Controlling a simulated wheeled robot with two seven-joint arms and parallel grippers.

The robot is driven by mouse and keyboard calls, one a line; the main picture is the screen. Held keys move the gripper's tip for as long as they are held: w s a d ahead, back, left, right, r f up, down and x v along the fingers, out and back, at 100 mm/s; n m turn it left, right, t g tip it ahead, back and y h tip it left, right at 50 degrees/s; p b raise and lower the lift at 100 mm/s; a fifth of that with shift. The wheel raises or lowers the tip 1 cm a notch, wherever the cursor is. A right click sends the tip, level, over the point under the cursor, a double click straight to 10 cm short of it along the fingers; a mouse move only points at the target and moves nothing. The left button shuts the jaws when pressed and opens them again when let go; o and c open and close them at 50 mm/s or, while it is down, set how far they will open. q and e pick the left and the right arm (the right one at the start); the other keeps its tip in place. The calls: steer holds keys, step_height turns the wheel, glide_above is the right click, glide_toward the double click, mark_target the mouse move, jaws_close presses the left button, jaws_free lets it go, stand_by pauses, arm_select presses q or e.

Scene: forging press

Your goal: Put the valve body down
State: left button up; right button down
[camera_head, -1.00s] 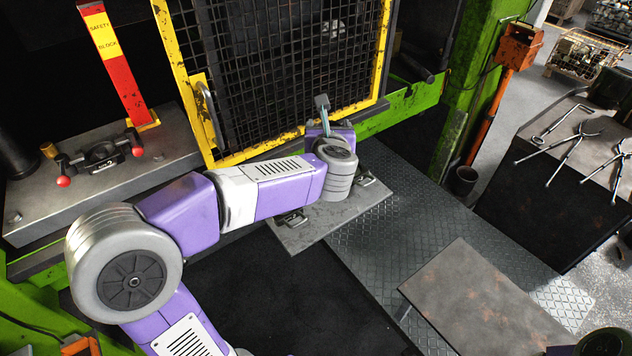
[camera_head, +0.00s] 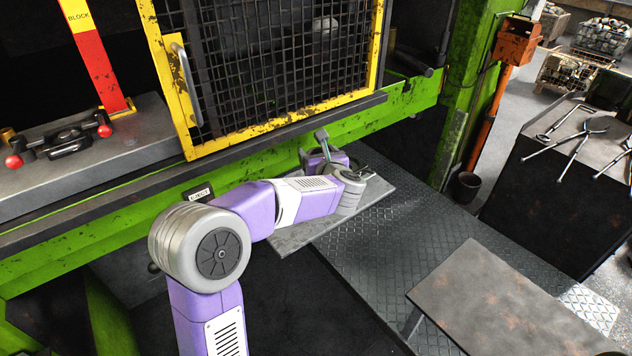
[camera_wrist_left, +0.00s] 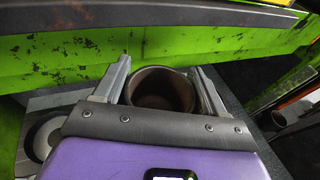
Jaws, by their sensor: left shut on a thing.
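The valve body (camera_wrist_left: 162,88) shows in the left wrist view as a brown, hollow, round-mouthed piece between the two fingers. My left gripper (camera_wrist_left: 161,68) is shut on it, with one finger on each side. In the head view my left gripper (camera_head: 325,152) is over the far part of a grey plate (camera_head: 292,238), in front of the green press beam. There the wrist and gripper hide the valve body. I cannot tell whether its base touches the plate. My right gripper is not in view.
The yellow-framed mesh guard (camera_head: 270,128) and green beam (camera_head: 400,105) stand just behind the gripper. A grey ring-shaped part (camera_wrist_left: 42,135) lies left of the fingers in the wrist view. A rusty-topped table (camera_head: 490,295) stands right.

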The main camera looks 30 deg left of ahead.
arm_select(q)
step_height(320, 180, down, 6)
steer(key=shift+r+b, duration=0.1)
steer(key=shift+b, duration=0.75)
steer(key=o, duration=1.4)
steer(key=shift+s+d+r, duration=0.1)
steer(key=shift+d, duration=0.05)
steer(key=p+v, duration=0.1)
steer(key=v, duration=1)
steer(key=shift+s+d, duration=0.2)
steer(key=shift+s, duration=0.1)
